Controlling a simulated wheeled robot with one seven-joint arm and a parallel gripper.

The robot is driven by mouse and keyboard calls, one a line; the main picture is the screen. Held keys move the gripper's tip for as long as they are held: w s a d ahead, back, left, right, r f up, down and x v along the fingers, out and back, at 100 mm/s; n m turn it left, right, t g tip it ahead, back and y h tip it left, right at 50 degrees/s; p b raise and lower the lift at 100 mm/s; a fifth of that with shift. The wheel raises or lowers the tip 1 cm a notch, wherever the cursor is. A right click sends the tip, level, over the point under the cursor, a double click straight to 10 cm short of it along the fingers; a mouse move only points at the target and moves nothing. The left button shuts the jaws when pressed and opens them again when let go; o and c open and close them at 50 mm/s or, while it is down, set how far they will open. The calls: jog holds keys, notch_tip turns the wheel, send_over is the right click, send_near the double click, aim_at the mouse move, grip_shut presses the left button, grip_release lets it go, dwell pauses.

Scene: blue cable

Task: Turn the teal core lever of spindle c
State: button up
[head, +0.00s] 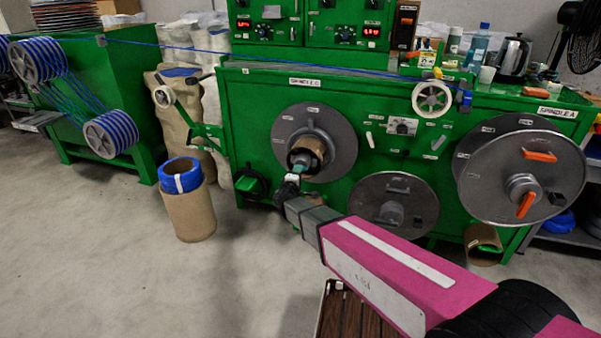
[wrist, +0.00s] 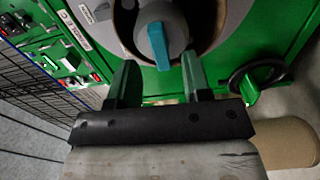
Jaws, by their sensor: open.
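Spindle C is a grey disc (head: 338,140) on the front of the green machine, under the label "SPINDLE C". A brown cardboard core (head: 316,150) sits around its hub. The teal core lever (wrist: 158,46) sticks out from the grey hub in the wrist view, its long side running roughly up and down there. In the head view the lever (head: 299,167) is small and partly covered by my gripper. My gripper (wrist: 160,82) is open and empty, with one green finger on each side of the lever's lower end, apart from it. The fingertips are close to the hub face.
Spindle A (head: 480,172) with orange levers is at the right, and another grey disc (head: 370,205) is low in the middle. A black handwheel (head: 250,183) is left of my gripper. A cardboard tube with a blue roll (head: 188,206) stands on the floor.

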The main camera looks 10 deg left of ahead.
jog(key=s, duration=0.6)
jog(key=shift+s+a, duration=0.15)
jog(key=shift+a, duration=0.1)
jog(key=shift+d, duration=0.1)
jog(key=s+d+f+m+g+h, duration=0.1)
jog(key=d+m+g+h, duration=0.3)
jog(key=d, duration=1.1)
jog(key=d+f+m+g+h, duration=0.2)
jog(key=d+m+g, duration=0.4)
jog(key=d, duration=0.9)
jog(key=s+d+m+g+y, duration=0.7)
jog(key=s+d+g, duration=0.1)
jog(key=s+d, duration=0.5)
jog(key=shift+d+f+y, duration=0.3)
jog(key=shift+d, duration=0.15)
